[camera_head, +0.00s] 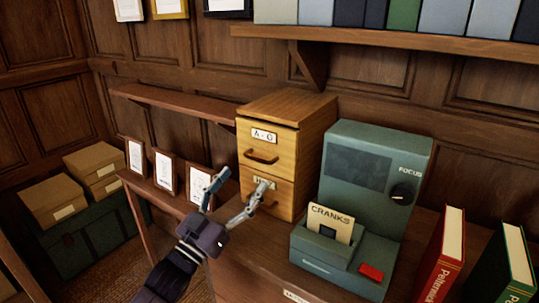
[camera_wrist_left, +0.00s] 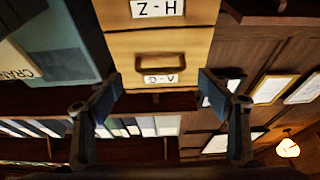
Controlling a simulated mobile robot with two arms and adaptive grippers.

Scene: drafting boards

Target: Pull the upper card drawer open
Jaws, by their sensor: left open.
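The wooden card cabinet (camera_head: 318,122) has two drawers and stands left of the teal machine. The upper card drawer (camera_head: 284,142) carries an A-G label (camera_head: 264,135) and a dark bow handle (camera_head: 261,158); it looks closed. The lower drawer (camera_head: 283,198) is partly hidden by a finger. My left gripper (camera_head: 241,184) is open and empty, in front of the cabinet and apart from the handle. In the left wrist view, which is upside down, the handle (camera_wrist_left: 160,61) appears between the spread fingers (camera_wrist_left: 160,84), farther off. My right gripper is not in view.
The teal FOCUS machine (camera_head: 375,170) with a CRANKS card (camera_head: 331,223) stands close right of the cabinet. Red (camera_head: 445,255) and green (camera_head: 507,265) books stand farther right. A wall shelf (camera_head: 400,39) runs above.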

